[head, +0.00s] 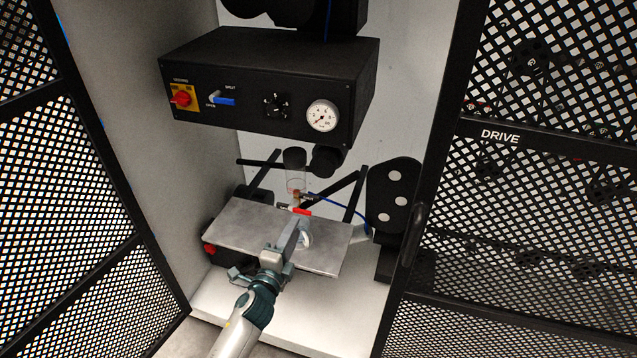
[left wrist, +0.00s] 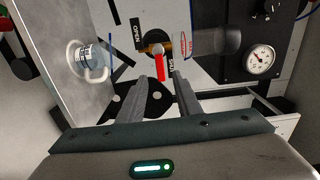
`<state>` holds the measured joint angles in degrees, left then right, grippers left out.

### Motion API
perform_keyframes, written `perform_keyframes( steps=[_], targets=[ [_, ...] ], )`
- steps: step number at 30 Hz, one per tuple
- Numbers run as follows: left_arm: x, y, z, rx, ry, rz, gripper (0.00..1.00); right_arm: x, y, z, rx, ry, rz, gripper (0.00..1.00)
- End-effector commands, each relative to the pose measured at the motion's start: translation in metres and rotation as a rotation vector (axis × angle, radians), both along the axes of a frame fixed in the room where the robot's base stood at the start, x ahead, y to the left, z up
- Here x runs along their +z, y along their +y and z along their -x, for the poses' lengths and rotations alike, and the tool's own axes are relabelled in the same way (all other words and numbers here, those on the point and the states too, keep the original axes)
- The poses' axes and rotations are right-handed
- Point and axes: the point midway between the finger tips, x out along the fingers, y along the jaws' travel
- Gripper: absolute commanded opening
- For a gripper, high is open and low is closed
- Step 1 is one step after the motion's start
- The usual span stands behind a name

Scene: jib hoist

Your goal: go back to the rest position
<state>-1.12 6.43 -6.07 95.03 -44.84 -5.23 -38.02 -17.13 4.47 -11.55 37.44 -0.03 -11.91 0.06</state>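My left gripper (head: 298,224) reaches in over the metal shelf plate, in front of a small valve with a red lever (head: 302,211). OPEN and SHUT labels flank the lever. The clear bowl (head: 295,181) hangs above the valve. My right gripper is not in view.
The black control box (head: 255,85) with knobs and a gauge overhangs the metal plate (head: 237,222). Mesh doors stand left (head: 80,190) and right (head: 520,200) of the cabinet opening.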

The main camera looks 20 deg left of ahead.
Motion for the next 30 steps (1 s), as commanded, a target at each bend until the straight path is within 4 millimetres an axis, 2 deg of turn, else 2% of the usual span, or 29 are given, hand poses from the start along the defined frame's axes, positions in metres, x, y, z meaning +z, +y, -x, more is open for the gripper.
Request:
perform_keyframes(
  steps=[5,8,11,14,20,24,26,30],
  targets=[
    [-0.004,0.0,0.001,0.001,0.008,0.007,0.31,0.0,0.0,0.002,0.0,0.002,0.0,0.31],
    [-0.019,0.0,0.004,0.002,0.036,0.03,0.31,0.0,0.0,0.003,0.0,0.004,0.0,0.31],
    [-0.048,0.0,0.011,0.008,0.091,0.075,0.31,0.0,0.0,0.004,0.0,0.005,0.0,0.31],
    [-0.09,0.001,0.023,0.02,0.171,0.145,0.31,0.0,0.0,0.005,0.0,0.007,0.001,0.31],
    [-0.199,0.003,0.071,0.08,0.384,0.328,0.31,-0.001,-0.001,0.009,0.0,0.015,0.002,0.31],
    [-0.274,0.003,0.12,0.148,0.537,0.461,0.31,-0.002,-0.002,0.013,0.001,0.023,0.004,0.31],
    [-0.304,0.004,0.144,0.183,0.6,0.514,0.31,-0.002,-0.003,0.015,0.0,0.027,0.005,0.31],
    [-0.368,0.006,0.206,0.279,0.741,0.632,0.31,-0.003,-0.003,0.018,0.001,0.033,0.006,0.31]
  ],
)
